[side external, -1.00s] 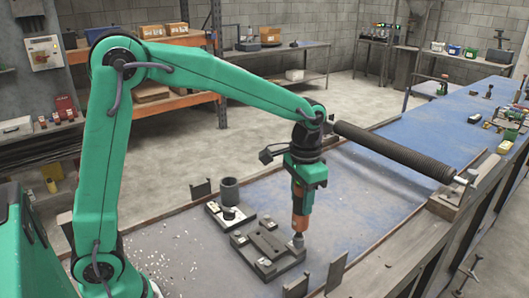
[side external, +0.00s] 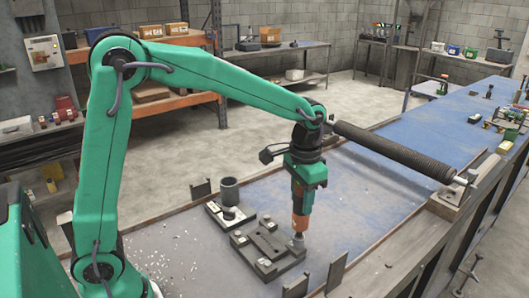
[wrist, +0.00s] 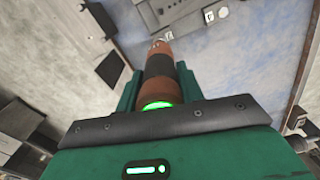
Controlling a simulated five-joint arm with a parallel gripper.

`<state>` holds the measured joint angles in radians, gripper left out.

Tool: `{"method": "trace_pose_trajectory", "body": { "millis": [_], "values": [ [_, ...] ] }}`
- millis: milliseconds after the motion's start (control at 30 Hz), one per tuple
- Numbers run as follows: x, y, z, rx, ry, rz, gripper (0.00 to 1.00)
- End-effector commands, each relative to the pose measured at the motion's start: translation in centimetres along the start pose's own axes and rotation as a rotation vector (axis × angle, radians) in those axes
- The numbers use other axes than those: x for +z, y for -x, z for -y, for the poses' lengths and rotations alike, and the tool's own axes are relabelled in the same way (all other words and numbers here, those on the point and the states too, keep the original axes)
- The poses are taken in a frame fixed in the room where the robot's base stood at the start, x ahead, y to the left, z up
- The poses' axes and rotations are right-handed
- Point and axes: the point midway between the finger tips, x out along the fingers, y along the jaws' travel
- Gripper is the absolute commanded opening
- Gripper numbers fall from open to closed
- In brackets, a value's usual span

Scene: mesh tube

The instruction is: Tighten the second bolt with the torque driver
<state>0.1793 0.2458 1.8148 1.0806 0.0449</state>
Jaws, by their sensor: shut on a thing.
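My gripper (side external: 303,190) is shut on the orange and black torque driver (side external: 300,218), which points downward, almost upright. In the wrist view the driver (wrist: 158,65) sits between my green jaws (wrist: 158,88), with a lit green ring at its near end. The driver's grey tip (side external: 298,241) is at the right edge of the dark fixture plate (side external: 268,262). Whether it touches a bolt cannot be told; the bolt under it is hidden or too small to see. The plate (wrist: 185,12) also shows at the top of the wrist view, with small pale marked squares.
A small tray (side external: 228,221) with parts and a grey cylinder (side external: 229,188) stand behind the plate. Dark upright brackets (side external: 337,270) stand at the front edge. A long dark mesh tube (side external: 390,152) lies to the right. The blue bench top (side external: 370,200) between is clear.

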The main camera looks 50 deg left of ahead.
Motion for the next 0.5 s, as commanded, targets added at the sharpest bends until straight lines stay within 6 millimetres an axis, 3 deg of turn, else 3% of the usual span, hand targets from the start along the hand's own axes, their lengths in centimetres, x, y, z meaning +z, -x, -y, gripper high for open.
{"method": "trace_pose_trajectory", "body": {
  "millis": [500],
  "values": [
    [-0.06, -0.31, 0.0, 0.0, 0.0, -0.003, 0.1]
  ]
}}
